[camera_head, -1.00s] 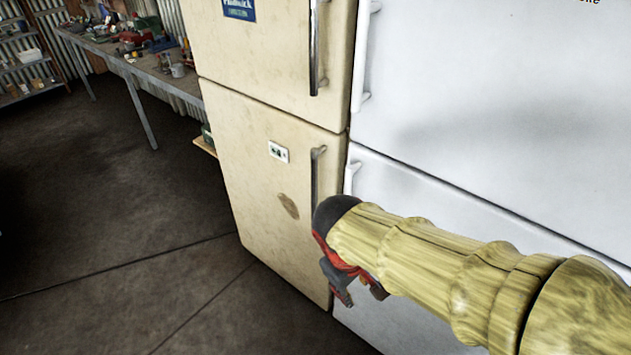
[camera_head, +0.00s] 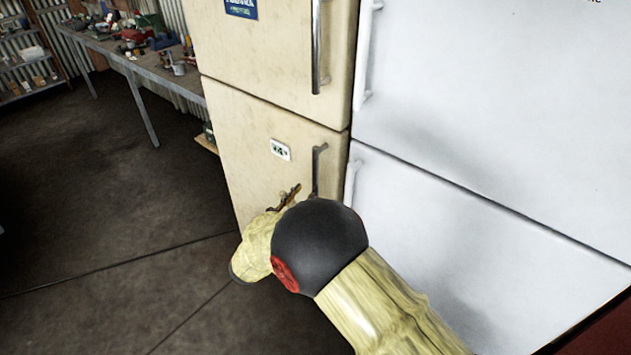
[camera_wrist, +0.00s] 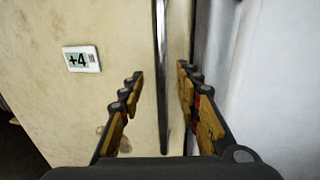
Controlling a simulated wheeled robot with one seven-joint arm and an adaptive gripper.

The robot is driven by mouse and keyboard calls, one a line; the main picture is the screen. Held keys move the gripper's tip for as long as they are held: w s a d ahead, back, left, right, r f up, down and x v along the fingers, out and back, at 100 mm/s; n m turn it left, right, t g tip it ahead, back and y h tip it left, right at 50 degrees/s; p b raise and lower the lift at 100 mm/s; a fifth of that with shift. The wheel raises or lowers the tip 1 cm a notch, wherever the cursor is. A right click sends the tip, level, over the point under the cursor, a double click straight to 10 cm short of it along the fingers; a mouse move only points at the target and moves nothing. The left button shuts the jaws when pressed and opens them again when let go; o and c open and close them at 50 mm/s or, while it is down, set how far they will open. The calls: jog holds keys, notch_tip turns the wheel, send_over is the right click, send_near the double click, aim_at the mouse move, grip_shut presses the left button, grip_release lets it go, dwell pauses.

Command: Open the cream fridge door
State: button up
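The cream fridge (camera_head: 280,60) has an upper door and a lower door, both closed. Each has a metal handle near its right edge: the upper handle (camera_head: 317,45) and the lower handle (camera_head: 318,170). In the wrist view my gripper (camera_wrist: 160,82) is open. Its two fingers lie to the left and right of the lower handle (camera_wrist: 161,60) in the picture; I cannot tell whether they reach around it or touch it. In the head view my arm hides most of the gripper and the bottom of the lower door.
A white fridge (camera_head: 480,110) stands right beside the cream one on the right. A label showing "+4" (camera_wrist: 82,59) is on the lower cream door. A cluttered workbench (camera_head: 125,60) stands at the back left. The floor (camera_head: 110,190) left of the fridges is clear.

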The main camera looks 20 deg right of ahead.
aim_at(314, 183)
jog(key=b+x, duration=0.1)
jog(key=x, duration=0.6)
jog(key=shift+d+b, duration=0.1)
jog(key=shift+b, duration=0.3)
jog(key=shift+c, duration=0.4)
jog(key=c, duration=0.8)
